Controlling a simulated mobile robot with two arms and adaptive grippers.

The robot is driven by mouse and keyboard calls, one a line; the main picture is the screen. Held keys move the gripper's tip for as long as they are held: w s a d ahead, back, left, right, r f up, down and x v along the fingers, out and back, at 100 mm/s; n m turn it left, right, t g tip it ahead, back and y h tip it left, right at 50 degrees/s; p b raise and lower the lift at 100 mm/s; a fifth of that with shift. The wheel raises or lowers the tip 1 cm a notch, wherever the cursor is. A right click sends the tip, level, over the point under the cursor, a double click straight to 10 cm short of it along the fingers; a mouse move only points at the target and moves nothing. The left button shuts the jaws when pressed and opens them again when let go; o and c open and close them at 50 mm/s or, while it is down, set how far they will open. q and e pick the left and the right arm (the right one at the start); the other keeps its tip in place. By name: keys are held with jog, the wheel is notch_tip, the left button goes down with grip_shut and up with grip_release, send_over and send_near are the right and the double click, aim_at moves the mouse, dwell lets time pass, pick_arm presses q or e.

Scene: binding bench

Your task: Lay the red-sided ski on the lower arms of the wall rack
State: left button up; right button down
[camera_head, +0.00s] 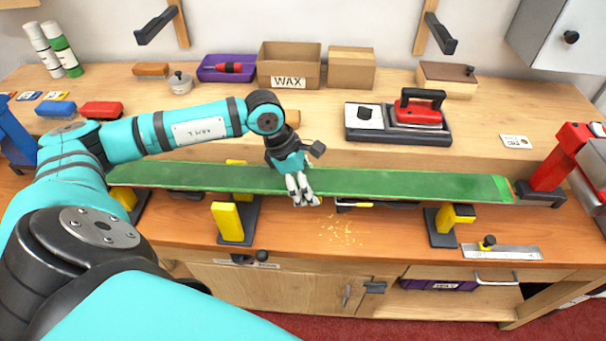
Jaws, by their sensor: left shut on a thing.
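The long ski (400,184) lies level across the bench, its green face up. A thin reddish edge shows at its right end. My left gripper (302,190) is shut on the ski near its middle, fingers over the front edge. I cannot tell whether the ski rests on the yellow-padded stands or is just above them. The wall rack shows as two wooden uprights with dark arms, a left arm (156,26) and a right arm (440,34), both empty. The rack above them is out of view. My right gripper is not in view.
Yellow-padded stands (228,220) (455,215) are below the ski. A waxing iron (418,110), a WAX box (289,68) and a purple tray (215,75) stand on the raised back shelf. A red vise (550,165) is at the right, and a grey cabinet (570,35) hangs upper right.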

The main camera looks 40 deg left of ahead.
pick_arm(q)
notch_tip(320, 180, up, 9)
jog(key=shift+w+f+b, duration=0.1)
jog(key=shift+b, duration=0.7)
jog(key=shift+r, duration=0.65)
notch_tip(320, 180, up, 2)
jog(key=shift+r+p, duration=0.25)
jog(key=shift+p, duration=0.5)
